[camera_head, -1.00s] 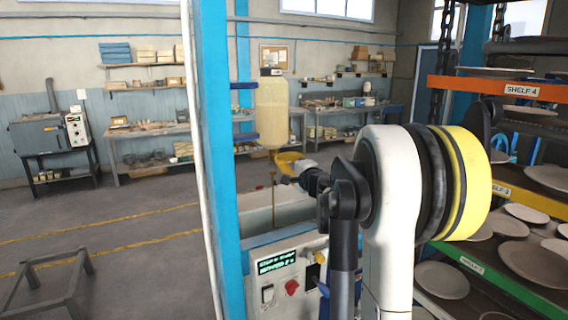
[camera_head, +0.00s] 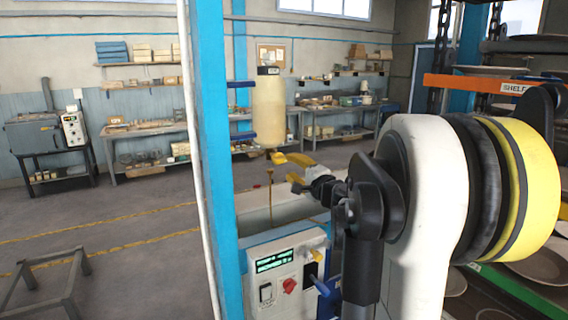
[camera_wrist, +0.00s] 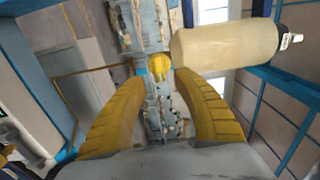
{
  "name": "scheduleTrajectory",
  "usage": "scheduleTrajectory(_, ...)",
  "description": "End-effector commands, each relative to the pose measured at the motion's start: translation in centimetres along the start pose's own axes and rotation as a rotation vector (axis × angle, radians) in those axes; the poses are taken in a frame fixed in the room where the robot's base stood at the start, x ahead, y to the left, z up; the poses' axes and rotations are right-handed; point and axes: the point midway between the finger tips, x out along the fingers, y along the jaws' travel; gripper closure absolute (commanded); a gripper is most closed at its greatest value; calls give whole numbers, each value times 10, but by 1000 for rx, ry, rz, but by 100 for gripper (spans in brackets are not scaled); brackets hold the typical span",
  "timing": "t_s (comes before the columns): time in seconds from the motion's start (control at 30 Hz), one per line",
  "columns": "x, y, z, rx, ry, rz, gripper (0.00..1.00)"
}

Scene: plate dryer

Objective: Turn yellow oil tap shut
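The yellow oil tap (camera_head: 278,158) sits under the pale yellow oil tank (camera_head: 269,108) in the head view. A thin brown strand (camera_head: 270,190) hangs below it. Whether the fingers touch the tap cannot be told. In the head view my gripper (camera_head: 297,173) is just right of the tap, small and partly hidden by my arm.
A blue post (camera_head: 213,160) stands left of the tap. Below is a white control panel (camera_head: 283,285) with a red knob and lit display. Shelves with plates (camera_head: 520,85) stand at the right. Workbenches line the back wall. A low frame stool (camera_head: 45,270) stands at left.

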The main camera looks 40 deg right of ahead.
Motion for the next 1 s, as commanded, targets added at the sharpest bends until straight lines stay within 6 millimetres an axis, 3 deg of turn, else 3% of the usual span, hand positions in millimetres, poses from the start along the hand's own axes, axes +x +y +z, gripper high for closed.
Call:
scheduleTrajectory(0.1, -25, 0, -1, 0, 2, 0, 64)
scheduleTrajectory(0.3, -47, 0, 0, 0, 1, 0, 64)
scheduleTrajectory(0.9, -50, 0, 0, 0, -1, 0, 64)
scheduleTrajectory(1.0, -50, 3, 9, -13, -14, 9, 64)
